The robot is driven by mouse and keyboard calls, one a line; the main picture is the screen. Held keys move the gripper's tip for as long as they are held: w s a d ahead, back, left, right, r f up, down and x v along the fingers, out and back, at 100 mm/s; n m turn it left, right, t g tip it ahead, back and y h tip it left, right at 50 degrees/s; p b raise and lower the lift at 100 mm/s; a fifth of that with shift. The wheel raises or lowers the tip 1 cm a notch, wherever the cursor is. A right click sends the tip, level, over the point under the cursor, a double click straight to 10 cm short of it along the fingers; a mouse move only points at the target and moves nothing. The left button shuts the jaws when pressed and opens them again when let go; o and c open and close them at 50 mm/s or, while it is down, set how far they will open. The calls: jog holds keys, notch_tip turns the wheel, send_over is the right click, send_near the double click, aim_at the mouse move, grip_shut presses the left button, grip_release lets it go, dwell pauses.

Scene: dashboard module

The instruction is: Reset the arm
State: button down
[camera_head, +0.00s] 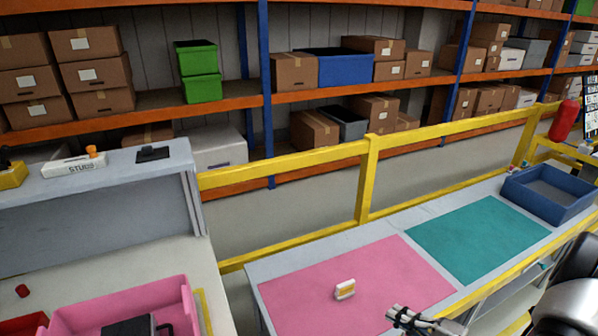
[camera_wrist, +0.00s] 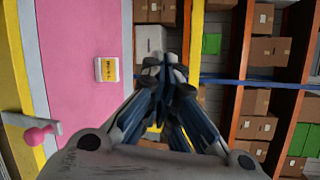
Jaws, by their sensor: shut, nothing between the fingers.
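My gripper (camera_head: 398,316) shows at the bottom of the head view, in front of the near edge of the bench with the pink mat (camera_head: 290,284). In the wrist view my gripper (camera_wrist: 163,68) has its fingers together and nothing between them. A small white and yellow box (camera_head: 345,289) stands on the pink mat, to the left of my gripper in the head view. The box also shows in the wrist view (camera_wrist: 107,70), apart from the fingers. Part of my arm shows at the lower right of the head view.
A teal mat (camera_head: 478,236) and a blue tray (camera_head: 519,185) occupy the bench's right part. A yellow rail (camera_head: 365,180) runs behind it. A pink bin (camera_head: 178,297) stands at lower left. Shelves with boxes (camera_head: 295,72) line the back. The teal mat is clear.

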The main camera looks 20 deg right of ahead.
jog(key=a+r+n+g+y, duration=0.2)
jog(key=a+r+n+g, duration=0.35)
jog(key=a, duration=0.45)
jog(key=a+r+n+g+y, duration=0.1)
jog(key=a+r+n+g, duration=0.35)
jog(key=a+r, duration=0.35)
jog(key=s+a+r+n+h, duration=0.6)
jog(key=s+r+h, duration=0.3)
jog(key=s, duration=0.3)
jog(key=shift+a+r+h, duration=0.3)
jog(key=shift+a+r, duration=0.2)
jog(key=shift+a, duration=0.25)
